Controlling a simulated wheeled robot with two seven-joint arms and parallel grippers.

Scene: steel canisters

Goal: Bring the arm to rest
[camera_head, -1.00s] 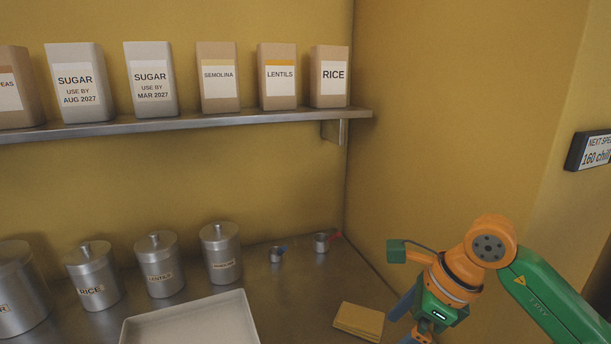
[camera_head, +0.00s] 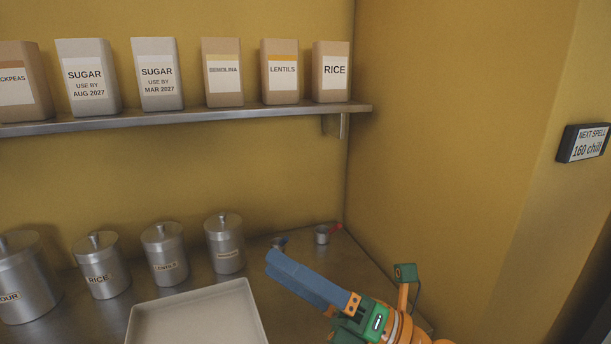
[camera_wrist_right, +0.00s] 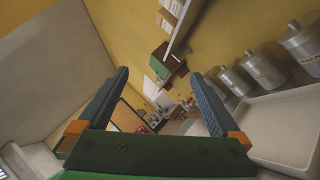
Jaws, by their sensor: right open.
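My right gripper (camera_head: 272,262) comes in from the lower right in the head view, with blue fingers pointing up and to the left over the counter. In the right wrist view its two blue fingers (camera_wrist_right: 160,95) stand wide apart with nothing between them. It is above the counter, to the right of the white tray (camera_head: 256,304), and holds nothing. My left gripper does not show in either view.
Lidded steel canisters, among them one marked RICE (camera_head: 98,266), stand behind the tray. Small metal cups (camera_head: 322,236) are at the back right. Above runs a metal shelf (camera_head: 200,116) with several labelled bags. A yellow wall (camera_head: 440,150) closes the right side.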

